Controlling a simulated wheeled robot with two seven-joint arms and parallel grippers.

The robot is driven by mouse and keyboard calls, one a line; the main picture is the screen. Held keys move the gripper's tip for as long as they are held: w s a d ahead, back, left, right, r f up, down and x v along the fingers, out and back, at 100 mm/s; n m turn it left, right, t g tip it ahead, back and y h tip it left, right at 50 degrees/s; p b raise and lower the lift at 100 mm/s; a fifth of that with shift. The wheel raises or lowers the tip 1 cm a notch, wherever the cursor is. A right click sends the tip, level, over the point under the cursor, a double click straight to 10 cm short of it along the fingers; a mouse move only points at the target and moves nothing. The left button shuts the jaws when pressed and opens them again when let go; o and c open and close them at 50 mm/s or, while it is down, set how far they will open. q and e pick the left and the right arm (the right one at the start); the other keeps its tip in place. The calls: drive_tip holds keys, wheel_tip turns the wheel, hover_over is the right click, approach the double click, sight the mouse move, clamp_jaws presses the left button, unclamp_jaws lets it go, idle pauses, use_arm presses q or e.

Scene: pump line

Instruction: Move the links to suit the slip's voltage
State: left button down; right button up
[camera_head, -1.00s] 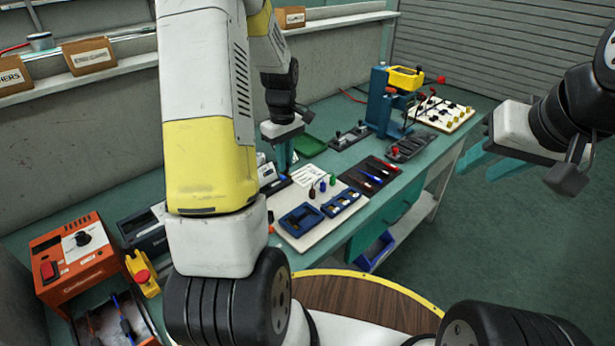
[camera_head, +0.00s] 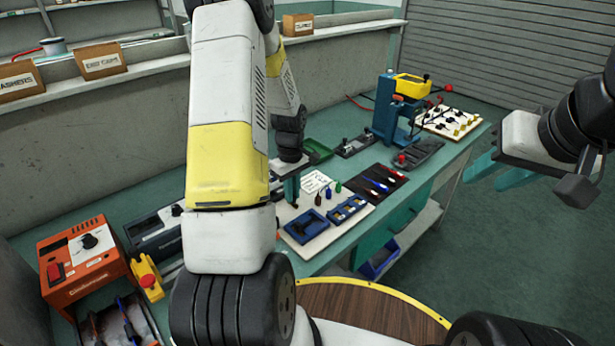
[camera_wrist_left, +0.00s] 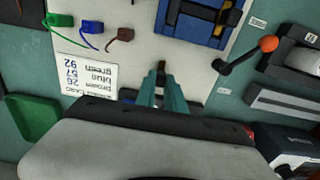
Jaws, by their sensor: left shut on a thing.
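My left gripper (camera_head: 293,192) is shut on a small dark piece (camera_wrist_left: 161,66), just over the white board (camera_head: 289,211); whether it touches the board is unclear. On that board lie a blue frame with black parts inside (camera_head: 306,226) and a blue tray with several pockets (camera_head: 348,208). A white printed card (camera_head: 315,183), perhaps the slip, lies behind them; it is upside down in the left wrist view (camera_wrist_left: 85,72), with colour words and numbers. Brown (camera_head: 318,199), blue (camera_head: 329,191) and green (camera_head: 338,186) leads stand beside it. My right gripper (camera_head: 500,172) is open and empty, off the bench's right side.
Screwdrivers lie on a dark mat (camera_head: 381,179). A blue stand with a yellow meter (camera_head: 411,86) and a board of black and yellow parts (camera_head: 452,120) are further back. A green tray (camera_head: 318,150) is behind the card. An orange unit (camera_head: 82,262) stands at the left.

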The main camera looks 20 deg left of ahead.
use_arm(q)
drive_tip(key=c, duration=1.4)
unclamp_jaws()
drive_tip(key=shift+f, duration=0.1)
drive_tip(key=shift+c, duration=0.2)
wheel_tip(320, 180, up, 19)
drive_tip(key=s+d+m+t, duration=0.1)
drive_tip(key=s+d+m, duration=0.1)
drive_tip(key=s+d, duration=0.1)
drive_tip(key=s+d+r+m+t, duration=0.1)
drive_tip(key=s+d+r+m, duration=0.2)
drive_tip(key=s, duration=0.3)
drive_tip(key=s+d+r+m+t+h, duration=0.1)
drive_tip(key=s+d+r+m+t, duration=0.1)
drive_tip(key=s+d+r+m, duration=0.1)
drive_tip(key=s+d+r+m+t+h, duration=0.1)
drive_tip(key=s+d+r+m+t, duration=0.1)
drive_tip(key=s, duration=0.7)
wheel_tip(320, 180, up, 4)
drive_tip(key=d+m, duration=0.1)
drive_tip(key=m, duration=0.1)
drive_tip(key=shift+m, duration=0.3)
drive_tip(key=shift+s+f, duration=0.1)
